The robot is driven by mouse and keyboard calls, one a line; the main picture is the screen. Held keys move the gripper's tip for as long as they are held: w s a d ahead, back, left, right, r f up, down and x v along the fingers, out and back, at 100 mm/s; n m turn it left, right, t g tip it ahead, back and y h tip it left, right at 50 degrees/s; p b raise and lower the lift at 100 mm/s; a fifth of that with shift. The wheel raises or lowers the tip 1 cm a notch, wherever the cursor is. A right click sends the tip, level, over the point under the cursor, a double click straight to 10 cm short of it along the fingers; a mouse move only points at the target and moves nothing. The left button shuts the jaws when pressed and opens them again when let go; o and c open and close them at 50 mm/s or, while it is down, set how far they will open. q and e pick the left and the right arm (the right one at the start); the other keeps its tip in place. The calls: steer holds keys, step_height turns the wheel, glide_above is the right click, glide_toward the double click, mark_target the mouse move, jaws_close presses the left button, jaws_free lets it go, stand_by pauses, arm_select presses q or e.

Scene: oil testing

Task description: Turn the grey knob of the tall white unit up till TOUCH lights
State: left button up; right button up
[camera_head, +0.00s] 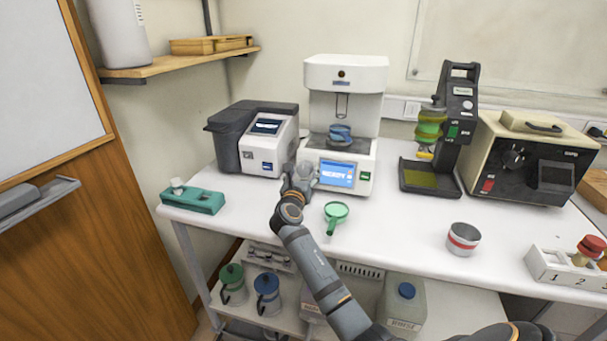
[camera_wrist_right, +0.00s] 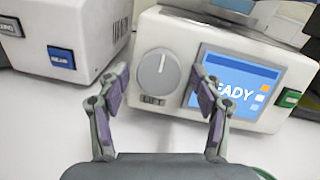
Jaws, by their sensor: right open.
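The tall white unit (camera_head: 345,85) stands at the middle back of the table. Its blue screen (camera_head: 337,173) reads READY. A blue item sits on its platform. The grey knob (camera_wrist_right: 158,75), labelled LIFT below, is on the unit's front, left of the screen (camera_wrist_right: 236,88). Its pointer line is near upright. My right gripper (camera_head: 300,172) is in front of the knob and mostly covers it in the head view. In the right wrist view the gripper (camera_wrist_right: 165,85) is open, its fingers on either side of the knob with nothing held. My left gripper is not in view.
A grey and white device (camera_head: 262,140) stands close on the left. A green-handled strainer (camera_head: 336,213) lies just in front of the unit. A teal block (camera_head: 195,200), a red-banded cup (camera_head: 463,238) and a numbered rack (camera_head: 560,268) are on the table. The front middle is largely clear.

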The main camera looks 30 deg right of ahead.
steer(key=c, duration=1.1)
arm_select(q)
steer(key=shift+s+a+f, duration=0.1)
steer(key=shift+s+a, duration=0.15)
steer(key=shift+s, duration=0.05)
arm_select(e)
steer(key=shift+c, duration=0.2)
